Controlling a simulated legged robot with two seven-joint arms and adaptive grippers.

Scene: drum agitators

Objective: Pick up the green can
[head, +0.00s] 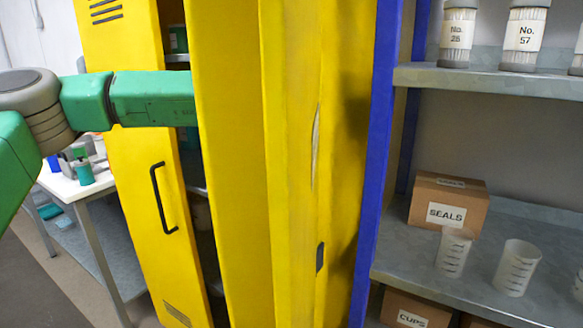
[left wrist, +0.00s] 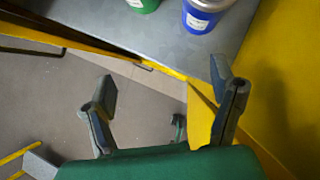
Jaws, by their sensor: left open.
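In the left wrist view, a green can (left wrist: 143,4) with a white label stands on a grey shelf (left wrist: 165,38) at the top edge, mostly cut off. A green container (head: 178,40), partly hidden, also shows inside the yellow locker in the head view; I cannot tell if it is the same can. My left gripper (left wrist: 165,95) is open and empty, its fingers wide apart and short of the can. In the head view my left arm passes into the locker, and its gripper is hidden behind yellow panels. My right gripper is not in view.
A blue can (left wrist: 205,12) stands right of the green can. A yellow wall (left wrist: 285,75) is close to the right finger. The open locker door (head: 140,190) hangs left. A shelf rack (head: 480,80) with jars, cups and a SEALS box (head: 447,203) stands right.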

